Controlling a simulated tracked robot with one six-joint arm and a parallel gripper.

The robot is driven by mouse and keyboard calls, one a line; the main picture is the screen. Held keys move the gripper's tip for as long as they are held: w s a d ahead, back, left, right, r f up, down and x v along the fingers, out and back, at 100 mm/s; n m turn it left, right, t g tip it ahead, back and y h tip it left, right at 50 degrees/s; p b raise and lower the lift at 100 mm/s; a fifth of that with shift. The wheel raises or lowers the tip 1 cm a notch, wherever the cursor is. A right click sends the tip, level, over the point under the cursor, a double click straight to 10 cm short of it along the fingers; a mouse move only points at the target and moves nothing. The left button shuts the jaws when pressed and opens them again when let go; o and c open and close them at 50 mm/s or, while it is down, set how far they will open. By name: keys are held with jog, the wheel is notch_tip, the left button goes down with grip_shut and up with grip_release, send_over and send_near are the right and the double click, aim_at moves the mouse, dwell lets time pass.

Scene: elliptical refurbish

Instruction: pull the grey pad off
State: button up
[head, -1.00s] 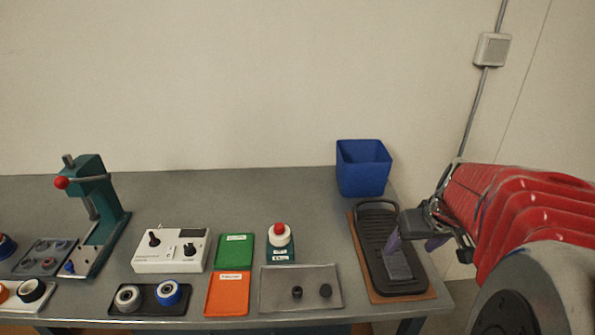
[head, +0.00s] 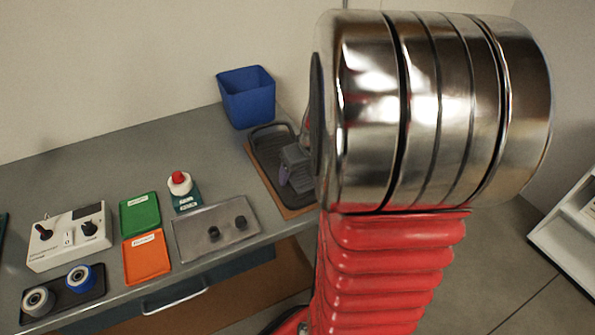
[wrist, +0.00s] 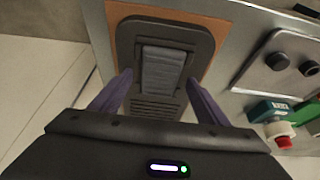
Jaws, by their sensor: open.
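The grey pad (wrist: 162,72) is a ribbed block on the black foot pedal (wrist: 126,42), seen in the wrist view. My gripper (wrist: 160,80) is open, with one purple finger on each side of the pad. Gaps show between the fingers and the pad's sides; I cannot tell how deep the fingertips reach. In the head view the pedal (head: 268,150) lies at the right end of the bench, and my arm hides its right part. The pad is hard to make out there beside the gripper's purple fingers.
A brown board (wrist: 208,22) lies under the pedal. A blue bin (head: 248,100) stands behind it. A metal tray (head: 190,240) with two black knobs and a red-topped button (head: 180,183) are to the left. The bench's front edge is close to the pedal.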

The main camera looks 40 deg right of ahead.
jog(key=shift+c, duration=0.2)
jog(key=c, duration=1.4)
